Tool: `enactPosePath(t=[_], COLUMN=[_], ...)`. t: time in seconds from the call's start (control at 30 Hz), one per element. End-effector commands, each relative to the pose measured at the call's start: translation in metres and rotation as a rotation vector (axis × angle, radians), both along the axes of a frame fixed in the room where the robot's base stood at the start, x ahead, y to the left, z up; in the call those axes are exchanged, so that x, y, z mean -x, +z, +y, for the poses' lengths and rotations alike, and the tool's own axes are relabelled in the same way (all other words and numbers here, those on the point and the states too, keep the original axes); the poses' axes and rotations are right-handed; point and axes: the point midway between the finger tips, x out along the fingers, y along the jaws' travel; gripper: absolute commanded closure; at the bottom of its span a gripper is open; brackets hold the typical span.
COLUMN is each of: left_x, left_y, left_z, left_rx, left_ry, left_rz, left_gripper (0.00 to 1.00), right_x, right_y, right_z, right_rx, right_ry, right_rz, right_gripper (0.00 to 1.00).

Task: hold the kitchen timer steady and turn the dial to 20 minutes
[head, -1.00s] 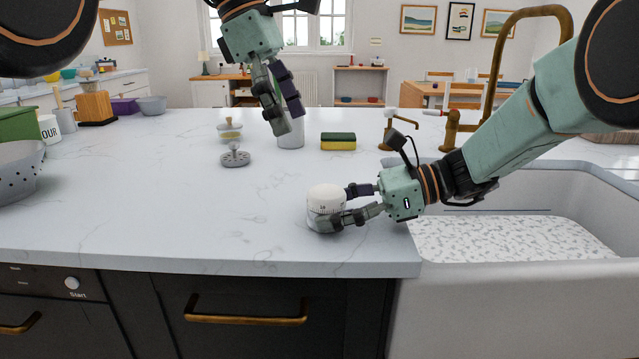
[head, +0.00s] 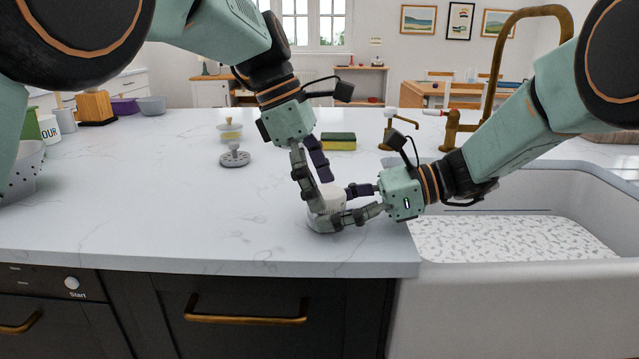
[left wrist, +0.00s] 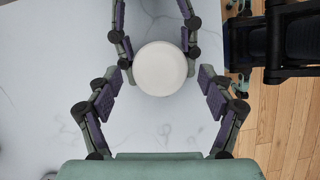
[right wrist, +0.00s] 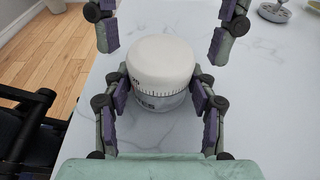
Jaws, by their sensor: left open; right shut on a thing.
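The kitchen timer (head: 318,221) is a white dial on a grey base with a marked scale, standing upright on the counter near its front edge. My right gripper (head: 350,206) is shut on its base from the right. In the right wrist view the timer (right wrist: 160,72) sits between the right fingers, with scale marks and part of its lettering showing. My left gripper (head: 322,190) is open and points down at the dial from above. In the left wrist view the round white dial top (left wrist: 160,68) lies between the left fingertips. The dial's setting is too small to read.
The sink (head: 520,240) with its brass faucet (head: 490,75) lies to the right. A colander (head: 25,170) is at far left. The counter left of the timer is clear.

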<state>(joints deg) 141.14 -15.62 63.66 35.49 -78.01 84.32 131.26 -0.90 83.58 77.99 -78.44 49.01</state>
Motion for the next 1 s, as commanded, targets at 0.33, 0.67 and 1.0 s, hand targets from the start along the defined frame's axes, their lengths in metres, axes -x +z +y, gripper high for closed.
enactPosePath(t=[0.33,0.67,1.0], left_x=[0.0001,0.0,-0.0007], left_y=[-0.0004,-0.0004,-0.0007], left_z=[0.0,0.0001,-0.0003], left_rx=[0.0,0.0,0.0], left_ry=[0.0,0.001,-0.03], left_rz=[0.001,0.001,0.001], left_gripper=[0.3,0.58,0.74], right_x=[-0.0002,-0.0001,-0.0001], right_y=[0.0006,0.0006,0.0006], right_z=[0.0,0.0,0.0], right_rx=[-0.001,-0.001,-0.001], right_ry=[0.0,0.0,0.0], right_rz=[-0.001,-0.001,-0.001], right_gripper=[0.6,0.6,0.6])
